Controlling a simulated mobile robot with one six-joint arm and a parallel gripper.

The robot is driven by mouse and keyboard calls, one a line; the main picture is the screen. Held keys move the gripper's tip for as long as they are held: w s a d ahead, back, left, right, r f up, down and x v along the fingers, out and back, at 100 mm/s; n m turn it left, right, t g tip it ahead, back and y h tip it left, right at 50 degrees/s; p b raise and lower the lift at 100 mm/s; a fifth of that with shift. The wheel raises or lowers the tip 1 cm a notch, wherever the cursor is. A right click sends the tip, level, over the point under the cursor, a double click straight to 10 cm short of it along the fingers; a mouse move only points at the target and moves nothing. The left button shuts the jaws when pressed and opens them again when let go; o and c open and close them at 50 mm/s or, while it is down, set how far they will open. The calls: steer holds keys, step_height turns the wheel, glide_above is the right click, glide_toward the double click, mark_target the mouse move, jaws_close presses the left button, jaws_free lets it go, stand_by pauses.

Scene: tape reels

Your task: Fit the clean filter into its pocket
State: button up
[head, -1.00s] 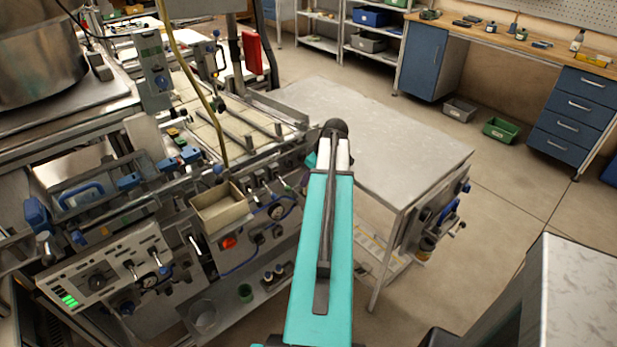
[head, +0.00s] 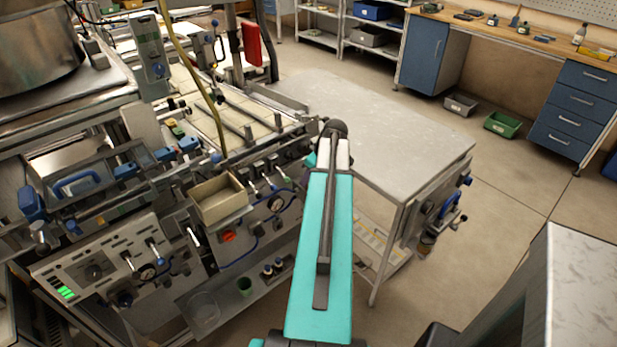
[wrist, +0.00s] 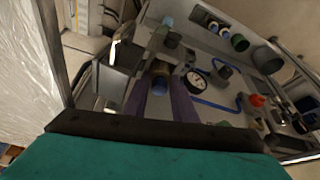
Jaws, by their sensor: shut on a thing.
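My gripper (wrist: 162,100) shows in the wrist view as two purple fingers at the middle, in front of the machine's lower panel. They are shut on a small tan and blue piece (wrist: 160,78), which appears to be the filter; its far end is hard to make out. In the head view my teal arm reaches forward and hides the gripper and the piece. I cannot pick out the filter's pocket for certain in either view.
The machine (head: 140,250) fills the left, with an open tan box (head: 219,203) on its front. A pressure gauge (wrist: 197,80) and a red knob (wrist: 257,100) sit right of my fingers. A bare grey table (head: 390,130) stands right of my arm.

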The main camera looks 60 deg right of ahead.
stand_by(0.4)
steer(key=o, duration=1.1)
steer(key=shift+d, duration=0.1)
steer(key=shift+s+r, duration=0.15)
steer(key=shift+r, duration=0.3)
steer(key=b+v, duration=0.2)
steer(key=v, duration=1)
steer(key=shift+a+r, duration=0.25)
steer(key=shift+r, duration=0.1)
steer(key=shift+s, duration=0.1)
